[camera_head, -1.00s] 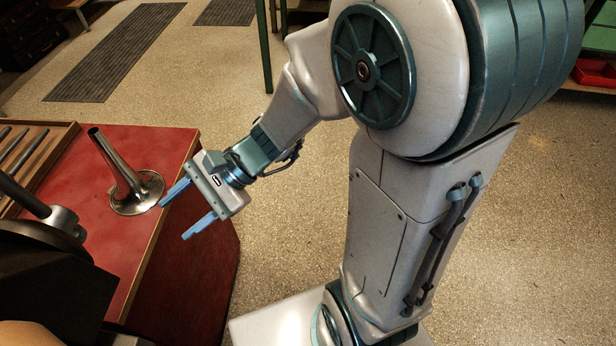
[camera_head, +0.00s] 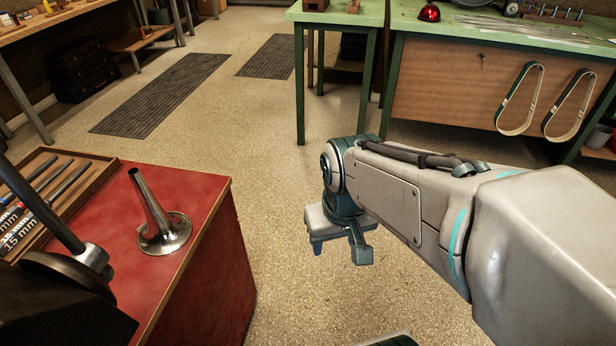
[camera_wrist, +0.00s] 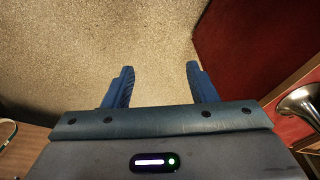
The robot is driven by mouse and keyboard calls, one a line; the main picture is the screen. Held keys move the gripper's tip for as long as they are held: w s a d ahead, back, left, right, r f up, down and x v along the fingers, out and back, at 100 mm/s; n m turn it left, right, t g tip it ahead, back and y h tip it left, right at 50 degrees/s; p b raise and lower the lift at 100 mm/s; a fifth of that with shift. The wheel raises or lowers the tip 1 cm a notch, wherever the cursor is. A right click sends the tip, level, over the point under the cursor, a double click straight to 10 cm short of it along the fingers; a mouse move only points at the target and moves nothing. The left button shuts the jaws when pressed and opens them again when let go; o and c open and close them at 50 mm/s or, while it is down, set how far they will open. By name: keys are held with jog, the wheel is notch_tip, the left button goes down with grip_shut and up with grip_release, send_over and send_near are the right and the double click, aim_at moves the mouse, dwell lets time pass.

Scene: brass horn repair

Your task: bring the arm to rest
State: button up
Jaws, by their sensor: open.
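My gripper (camera_wrist: 161,85) is open in the wrist view, with its two blue fingers apart and only bare floor between and beyond them. In the head view my gripper (camera_head: 340,252) hangs low over the speckled floor, to the right of the red bench (camera_head: 205,200). The brass horn bell (camera_head: 160,230) stands flared end down on the red bench top, clear of the gripper. Its rim also shows at the right edge of the wrist view (camera_wrist: 300,105).
A wooden tray (camera_head: 105,170) of rods marked in mm lies on the red bench, beside a dark metal tool (camera_head: 70,270). A green workbench (camera_head: 375,14) with hanging belts (camera_head: 520,98) stands at the back right. Open floor (camera_head: 260,150) lies between the benches.

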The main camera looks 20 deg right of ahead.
jog(key=w+d+r+t+h+p, duration=0.1)
jog(key=d+r+p, duration=0.2)
jog(key=r+p, duration=0.3)
jog(key=w+d+r+t+h+p, duration=0.1)
jog(key=d+r+h+p, duration=0.15)
jog(key=r+p, duration=0.4)
jog(key=s+a+r+y+p, duration=0.1)
jog(key=a+r+y+p, duration=0.1)
jog(key=a+r+p, duration=0.2)
notch_tip(320, 180, up, 3)
jog(key=shift+s+a+f+g+y, duration=0.15)
jog(key=shift+a+g+y, duration=0.1)
jog(key=shift+g+y, duration=0.15)
